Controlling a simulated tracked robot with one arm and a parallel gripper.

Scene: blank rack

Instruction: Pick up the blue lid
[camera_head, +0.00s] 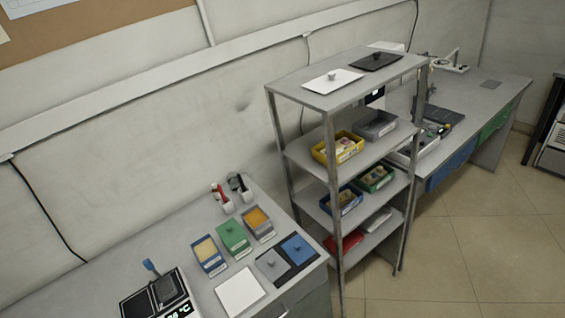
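The blue lid (298,249) is a flat square with a small knob. It lies on a dark mat (301,268) near the front right corner of the left table, beside a grey lid (271,265). Nothing covers the blue lid. My gripper does not show in this view, so its position relative to the lid and its opening cannot be seen.
Beside the mat are a white plate (240,292), a green lidded box (233,236) and two open boxes (209,270) (269,239). A scale (177,307) stands at left. A metal rack (332,187) rises close on the right, holding lids and bins.

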